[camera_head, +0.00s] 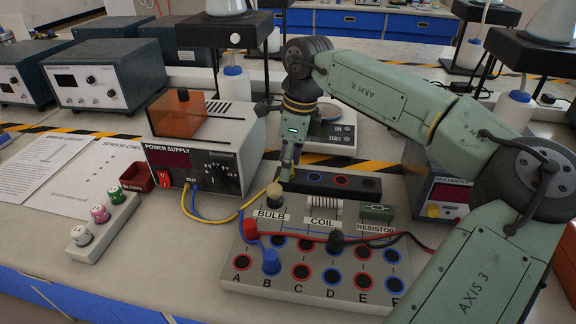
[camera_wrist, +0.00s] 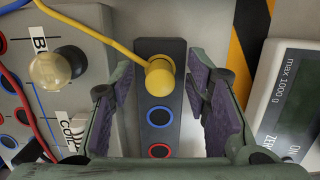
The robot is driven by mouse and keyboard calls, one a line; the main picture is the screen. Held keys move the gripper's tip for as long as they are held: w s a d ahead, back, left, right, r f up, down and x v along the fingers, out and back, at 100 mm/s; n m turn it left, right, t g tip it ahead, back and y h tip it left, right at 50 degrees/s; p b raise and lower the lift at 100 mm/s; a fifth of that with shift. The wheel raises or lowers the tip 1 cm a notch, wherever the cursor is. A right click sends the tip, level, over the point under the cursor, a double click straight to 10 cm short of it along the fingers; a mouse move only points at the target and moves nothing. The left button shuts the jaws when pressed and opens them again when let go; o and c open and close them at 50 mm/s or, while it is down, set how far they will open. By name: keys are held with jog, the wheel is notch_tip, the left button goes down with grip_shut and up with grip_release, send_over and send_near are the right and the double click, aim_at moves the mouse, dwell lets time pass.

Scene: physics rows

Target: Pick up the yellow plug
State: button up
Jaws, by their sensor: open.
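The yellow plug (camera_wrist: 160,78) stands in a dark socket strip (camera_wrist: 159,128), with its yellow cable running to the upper left in the wrist view. In the head view the plug is mostly hidden behind my gripper (camera_head: 287,174), which points down over the left end of the strip (camera_head: 345,187). In the wrist view my gripper (camera_wrist: 163,95) is open, with one purple-padded finger on each side of the plug. I see a gap between each finger and the plug; the plug is not held.
The board with bulb (camera_head: 273,192), coil and resistor lies in front of the strip. The power supply (camera_head: 203,150) stands left, feeding the yellow cable (camera_head: 225,218). A scale (camera_head: 335,133) is behind the strip, and a multimeter (camera_head: 440,193) is to the right.

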jog(key=shift+f, duration=0.2)
grip_shut()
dwell(0.5)
